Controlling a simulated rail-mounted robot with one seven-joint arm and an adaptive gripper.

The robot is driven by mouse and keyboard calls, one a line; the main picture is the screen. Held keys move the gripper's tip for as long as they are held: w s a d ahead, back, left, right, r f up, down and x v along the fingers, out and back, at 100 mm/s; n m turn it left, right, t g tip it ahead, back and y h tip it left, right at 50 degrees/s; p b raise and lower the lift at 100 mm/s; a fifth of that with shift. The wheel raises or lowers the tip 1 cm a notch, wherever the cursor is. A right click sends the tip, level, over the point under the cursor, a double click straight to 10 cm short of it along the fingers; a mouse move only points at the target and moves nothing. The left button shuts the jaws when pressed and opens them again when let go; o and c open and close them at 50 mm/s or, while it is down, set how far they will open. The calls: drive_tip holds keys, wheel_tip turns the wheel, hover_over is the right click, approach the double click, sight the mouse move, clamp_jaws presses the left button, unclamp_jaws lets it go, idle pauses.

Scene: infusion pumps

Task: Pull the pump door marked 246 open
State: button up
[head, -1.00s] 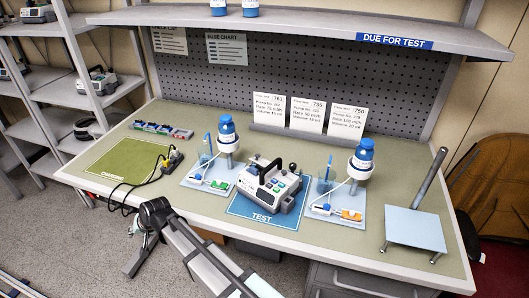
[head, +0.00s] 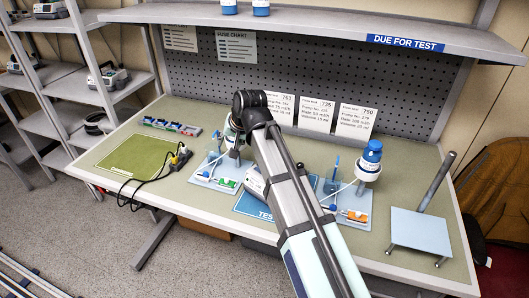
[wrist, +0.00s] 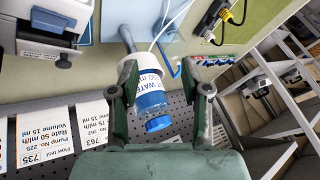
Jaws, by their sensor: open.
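I cannot read the number 246 on any pump in these views. A white pump stands on the blue TEST mat (head: 248,206). In the head view my arm hides most of this pump (head: 254,183), with its left edge showing. In the wrist view part of a white pump (wrist: 52,22) shows at the upper left, with a small label too fine to read. Whether its door is open is not clear. My gripper (wrist: 160,78) is open and empty in the wrist view, with a blue-capped water bottle (wrist: 150,98) beyond and between the fingers. My gripper is hidden in the head view.
Bottle stands with tubing flank the TEST mat; the right bottle (head: 371,155) is clear of my arm. Cards (head: 355,122) lean at the back. A green mat (head: 134,155) lies bare at left. More pumps (head: 107,78) sit on the left shelves. A post stand (head: 420,232) is at right.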

drive_tip(key=d+r+m+h, duration=0.1)
drive_tip(key=d+r, duration=0.3)
drive_tip(key=d, duration=0.4)
drive_tip(key=d+r+m+h, duration=0.1)
drive_tip(key=d+r, duration=0.2)
drive_tip(key=d, duration=0.4)
drive_tip(key=p+x, duration=0.1)
drive_tip(key=x, duration=0.4)
drive_tip(key=p+x, duration=0.1)
drive_tip(key=x, duration=0.5)
drive_tip(key=p+x, duration=0.2)
drive_tip(key=x, duration=0.4)
drive_tip(key=shift+s+a, duration=0.25)
drive_tip(key=shift+s, duration=0.1)
clamp_jaws()
